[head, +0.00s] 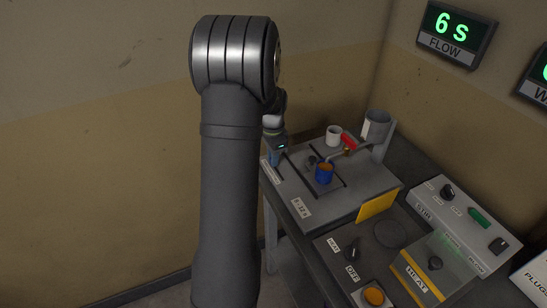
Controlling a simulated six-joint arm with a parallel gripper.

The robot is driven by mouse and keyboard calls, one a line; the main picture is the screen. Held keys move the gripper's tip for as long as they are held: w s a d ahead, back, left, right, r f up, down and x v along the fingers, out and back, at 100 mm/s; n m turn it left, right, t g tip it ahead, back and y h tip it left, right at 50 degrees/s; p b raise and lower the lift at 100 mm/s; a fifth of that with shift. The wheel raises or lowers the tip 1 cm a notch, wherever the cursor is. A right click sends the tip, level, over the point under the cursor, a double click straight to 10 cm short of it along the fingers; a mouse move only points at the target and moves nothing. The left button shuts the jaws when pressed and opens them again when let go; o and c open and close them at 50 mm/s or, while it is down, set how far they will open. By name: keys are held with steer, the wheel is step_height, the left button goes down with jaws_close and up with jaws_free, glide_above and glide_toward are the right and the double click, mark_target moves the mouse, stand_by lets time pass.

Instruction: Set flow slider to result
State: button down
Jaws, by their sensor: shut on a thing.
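My gripper (275,155) is at the far left corner of the grey panel (350,205), partly hidden behind my own arm. Its jaws are shut on a small part there, which I take to be the flow slider; the part itself is too small and covered to make out. A dark slot runs along the panel beside the gripper. The flow display (454,28) on the right wall reads "6 s" in green.
A yellow plate (377,206) stands at the panel's front edge. The stir box (465,225) and heat unit (418,285) are front right.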

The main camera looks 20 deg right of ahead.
steer(key=shift+w, duration=1)
steer(key=c, duration=1.4)
jaws_free()
steer(key=shift+o, duration=0.2)
steer(key=shift+r, duration=0.1)
step_height(320, 180, up, 17)
steer(key=shift+r, duration=0.15)
step_height(320, 180, down, 18)
steer(key=shift+r, duration=0.2)
steer(key=shift+s, duration=0.4)
